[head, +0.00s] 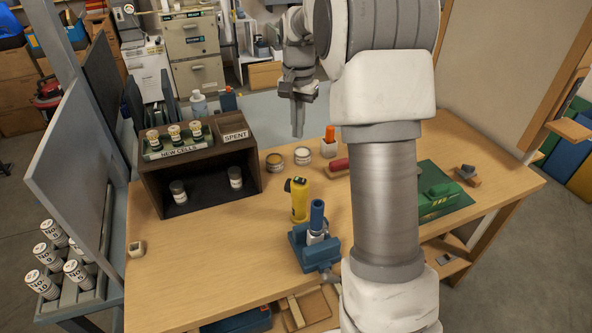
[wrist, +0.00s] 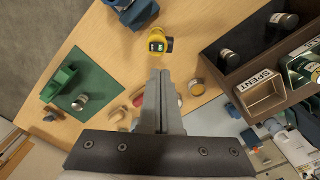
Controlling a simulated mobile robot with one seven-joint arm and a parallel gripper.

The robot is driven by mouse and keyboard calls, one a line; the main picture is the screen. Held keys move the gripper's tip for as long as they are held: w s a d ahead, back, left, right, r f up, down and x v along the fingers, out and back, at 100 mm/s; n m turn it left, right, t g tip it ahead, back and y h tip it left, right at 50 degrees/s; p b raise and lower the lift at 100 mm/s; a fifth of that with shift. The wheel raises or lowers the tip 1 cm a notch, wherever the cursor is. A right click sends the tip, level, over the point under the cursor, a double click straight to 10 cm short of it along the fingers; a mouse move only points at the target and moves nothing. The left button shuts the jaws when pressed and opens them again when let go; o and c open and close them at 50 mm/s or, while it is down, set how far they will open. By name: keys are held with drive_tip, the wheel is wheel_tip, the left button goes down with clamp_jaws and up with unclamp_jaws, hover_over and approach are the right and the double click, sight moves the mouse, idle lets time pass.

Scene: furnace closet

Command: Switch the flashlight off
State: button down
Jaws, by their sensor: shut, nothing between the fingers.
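A yellow, black-headed device (head: 299,200), which looks like the flashlight, stands upright on the workbench. In the wrist view its top (wrist: 157,46) shows small green lit patches, and its dark round end points right. I cannot make out a switch or a beam. A blue vise (head: 313,250) stands just in front of it, with a blue-topped metal cylinder (head: 317,218) upright in it. My gripper (head: 298,133) is shut and empty, pointing down above the back of the bench, behind and above the yellow device. Its fingers also show in the wrist view (wrist: 160,76).
A dark box (head: 205,205) with battery cells and a SPENT bin (head: 235,134) stands left. Two round tins (head: 275,162), an orange-topped item (head: 329,140) and a red handle (head: 339,164) lie near the back. A green mat (head: 440,205) lies right.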

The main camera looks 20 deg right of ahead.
sight(297, 179)
wheel_tip(297, 179, down, 14)
drive_tip(key=shift+r+p, duration=0.1)
drive_tip(key=shift+p, duration=0.65)
drive_tip(key=shift+a, duration=0.1)
